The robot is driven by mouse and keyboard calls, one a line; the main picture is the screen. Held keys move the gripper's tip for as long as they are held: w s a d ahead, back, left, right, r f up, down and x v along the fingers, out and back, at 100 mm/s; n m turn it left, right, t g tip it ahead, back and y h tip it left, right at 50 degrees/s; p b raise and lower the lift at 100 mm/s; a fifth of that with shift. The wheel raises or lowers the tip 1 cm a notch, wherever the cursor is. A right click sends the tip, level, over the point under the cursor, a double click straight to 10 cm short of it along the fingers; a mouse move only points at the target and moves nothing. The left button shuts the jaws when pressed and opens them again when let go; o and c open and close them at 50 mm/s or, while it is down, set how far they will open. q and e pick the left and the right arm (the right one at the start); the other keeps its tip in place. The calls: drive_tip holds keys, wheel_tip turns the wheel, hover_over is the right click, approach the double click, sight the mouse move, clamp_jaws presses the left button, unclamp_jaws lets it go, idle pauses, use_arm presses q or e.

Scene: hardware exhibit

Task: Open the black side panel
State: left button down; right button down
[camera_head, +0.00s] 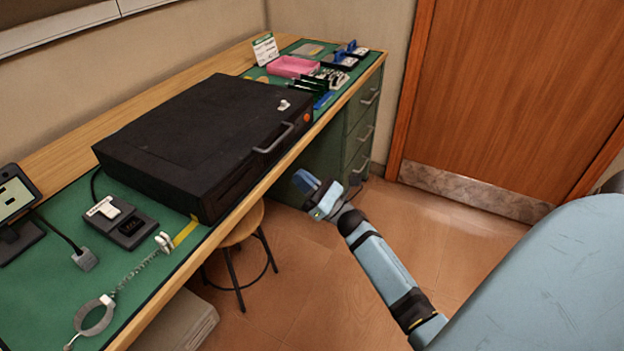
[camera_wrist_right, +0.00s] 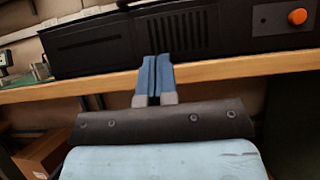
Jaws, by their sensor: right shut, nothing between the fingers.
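A large black case lies flat on the green mat of the workbench, its broad black panel (camera_head: 195,130) facing up and closed. A grey handle (camera_head: 273,139) sits near its front right edge, with an orange button (camera_head: 307,117) to the right. In the right wrist view the case front (camera_wrist_right: 190,35) shows vents and the orange button (camera_wrist_right: 297,17). My right gripper (camera_head: 304,182) is in front of the bench, apart from the case. In the right wrist view its blue fingers (camera_wrist_right: 154,75) are together and empty, pointing at the case front. My left gripper is out of view.
The wooden bench edge (camera_wrist_right: 225,70) runs between my right gripper and the case. A stool (camera_head: 241,226) stands under the bench, green drawers (camera_head: 362,125) at its right end. A wrist strap (camera_head: 94,316) and a small box (camera_head: 125,226) lie left. Open floor lies right of the bench.

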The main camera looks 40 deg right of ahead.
drive_tip(key=w+a+r, duration=0.1)
drive_tip(key=w+r, duration=0.3)
drive_tip(key=r, duration=0.2)
drive_tip(key=shift+a+p, duration=0.3)
drive_tip(key=shift+a, duration=0.1)
drive_tip(key=shift+r, duration=0.1)
